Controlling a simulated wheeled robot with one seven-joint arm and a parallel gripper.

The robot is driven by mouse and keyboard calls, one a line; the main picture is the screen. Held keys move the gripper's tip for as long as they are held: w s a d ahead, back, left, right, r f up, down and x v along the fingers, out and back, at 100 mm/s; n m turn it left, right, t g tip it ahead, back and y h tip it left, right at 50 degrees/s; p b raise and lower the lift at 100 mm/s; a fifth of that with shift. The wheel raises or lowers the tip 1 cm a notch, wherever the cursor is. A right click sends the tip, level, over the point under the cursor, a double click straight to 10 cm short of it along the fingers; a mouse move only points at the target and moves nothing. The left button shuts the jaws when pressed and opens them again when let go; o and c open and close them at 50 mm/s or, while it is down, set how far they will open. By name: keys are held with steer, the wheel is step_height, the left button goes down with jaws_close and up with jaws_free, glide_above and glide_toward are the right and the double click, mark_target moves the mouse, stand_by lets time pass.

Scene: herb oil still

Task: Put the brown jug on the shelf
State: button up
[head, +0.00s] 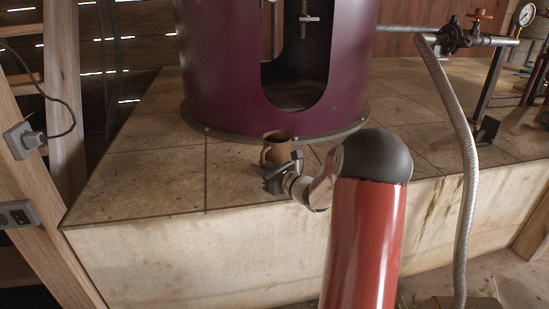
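The brown jug (277,146) is small and upright, with its open mouth up, in front of the purple still. My gripper (277,170) is right at the jug, on its near side. The gripper's body overlaps the jug's lower part in this view, so I cannot see the fingertips clearly or tell whether they close on the jug. I also cannot tell whether the jug's base touches the tiled top. I cannot make out a shelf in this view.
The purple still (215,75), with a dark arched opening, stands on the tiled platform (150,165) behind the jug. A braided hose (467,170) hangs from a pipe with a valve and gauge at right. Wooden posts with sockets stand at left. The platform's left part is clear.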

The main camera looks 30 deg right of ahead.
steer(key=shift+x, duration=0.95)
steer(key=shift+c, duration=0.3)
jaws_close()
steer(key=shift+r, duration=0.1)
